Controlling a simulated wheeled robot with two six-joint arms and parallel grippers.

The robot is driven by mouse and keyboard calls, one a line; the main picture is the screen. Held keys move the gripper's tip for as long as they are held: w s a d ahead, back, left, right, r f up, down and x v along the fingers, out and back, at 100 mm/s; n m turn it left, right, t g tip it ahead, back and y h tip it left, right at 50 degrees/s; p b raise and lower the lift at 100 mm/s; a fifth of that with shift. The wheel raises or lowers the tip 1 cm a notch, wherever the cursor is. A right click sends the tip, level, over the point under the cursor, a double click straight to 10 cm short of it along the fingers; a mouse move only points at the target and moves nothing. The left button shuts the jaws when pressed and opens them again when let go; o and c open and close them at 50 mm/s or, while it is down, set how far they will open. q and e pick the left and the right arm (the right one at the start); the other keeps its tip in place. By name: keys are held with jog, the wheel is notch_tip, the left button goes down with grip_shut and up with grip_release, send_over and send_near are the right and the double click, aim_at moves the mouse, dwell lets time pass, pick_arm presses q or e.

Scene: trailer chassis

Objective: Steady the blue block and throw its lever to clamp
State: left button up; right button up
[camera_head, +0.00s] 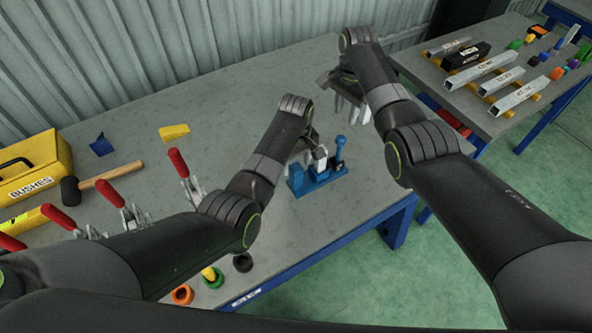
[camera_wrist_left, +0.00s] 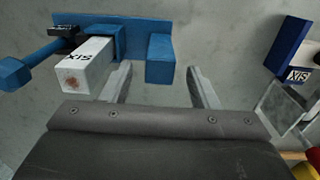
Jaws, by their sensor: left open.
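The blue block (camera_head: 318,178) sits near the front right edge of the grey table. Its upright blue lever (camera_head: 340,150) stands at its right end. In the left wrist view the blue block (camera_wrist_left: 160,58) shows with its lever (camera_wrist_left: 14,73) at the left and a pale bar (camera_wrist_left: 84,65) with black lettering between its parts. My left gripper (camera_head: 314,152) is just above and behind the block, and partly hides it. Its fingers (camera_wrist_left: 160,86) are open, with an end post of the block ahead between them. My right gripper (camera_head: 350,104) is open and empty behind and above the lever.
Red-handled toggle clamps (camera_head: 110,192) line the left side, by a hammer (camera_head: 100,183) and yellow toolbox (camera_head: 35,165). Coloured rings (camera_head: 182,294) lie at the front edge. A blue lettered piece (camera_wrist_left: 288,48) is right in the wrist view. Another table (camera_head: 450,75) holds bars.

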pick_arm(q)
jog(key=shift+f, duration=2.25)
